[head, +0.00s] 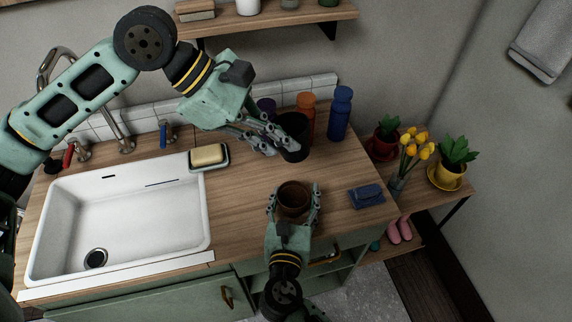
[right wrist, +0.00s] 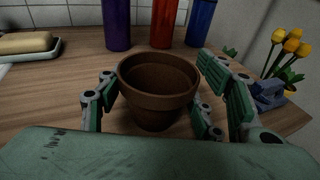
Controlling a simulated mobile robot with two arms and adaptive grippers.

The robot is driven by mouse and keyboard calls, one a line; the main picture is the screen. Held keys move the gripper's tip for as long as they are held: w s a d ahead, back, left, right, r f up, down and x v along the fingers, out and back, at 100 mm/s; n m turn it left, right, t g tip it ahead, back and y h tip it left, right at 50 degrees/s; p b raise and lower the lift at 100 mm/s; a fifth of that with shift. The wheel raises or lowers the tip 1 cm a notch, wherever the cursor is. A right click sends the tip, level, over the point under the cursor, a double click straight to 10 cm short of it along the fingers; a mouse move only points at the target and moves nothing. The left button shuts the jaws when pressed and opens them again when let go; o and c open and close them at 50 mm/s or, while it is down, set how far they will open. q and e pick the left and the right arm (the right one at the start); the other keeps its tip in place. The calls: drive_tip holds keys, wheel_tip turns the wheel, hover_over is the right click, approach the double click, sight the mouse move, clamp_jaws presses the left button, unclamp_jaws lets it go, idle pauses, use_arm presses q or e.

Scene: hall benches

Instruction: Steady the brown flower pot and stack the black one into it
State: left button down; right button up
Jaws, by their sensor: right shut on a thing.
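The brown flower pot (head: 294,198) stands upright on the wooden counter; it looks empty in the right wrist view (right wrist: 157,100). My right gripper (head: 294,197) is shut on it, with fingers on both sides of its wall. The black flower pot (head: 294,138) is behind the brown one in the head view, near the bottles. My left gripper (head: 280,142) has its fingers at the black pot's wall and appears shut on it. The pot seems held above the counter, since the right wrist view shows no black pot on the wood.
Purple (right wrist: 117,25), orange (head: 306,118) and blue (head: 340,113) bottles stand along the back wall. A white sink (head: 130,215) and a soap dish (head: 221,163) lie to the left.

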use_arm(q)
drive_tip(key=shift+s+d+f+t+y, duration=0.15)
drive_tip(key=shift+d+f+y, duration=0.25)
drive_tip(key=shift+f, duration=2.2)
drive_tip(key=shift+w+d+f+t+y, duration=0.15)
drive_tip(key=shift+f+y, duration=0.4)
drive_tip(key=shift+f, duration=2.1)
drive_tip(key=shift+s+d+f+t+y, duration=0.1)
drive_tip(key=shift+d+f+y, duration=0.3)
drive_tip(key=shift+f, duration=2.2)
drive_tip(key=shift+a, duration=0.1)
drive_tip(key=c, duration=1.9)
unclamp_jaws()
drive_tip(key=shift+o, duration=0.2)
drive_tip(key=v, duration=1.2)
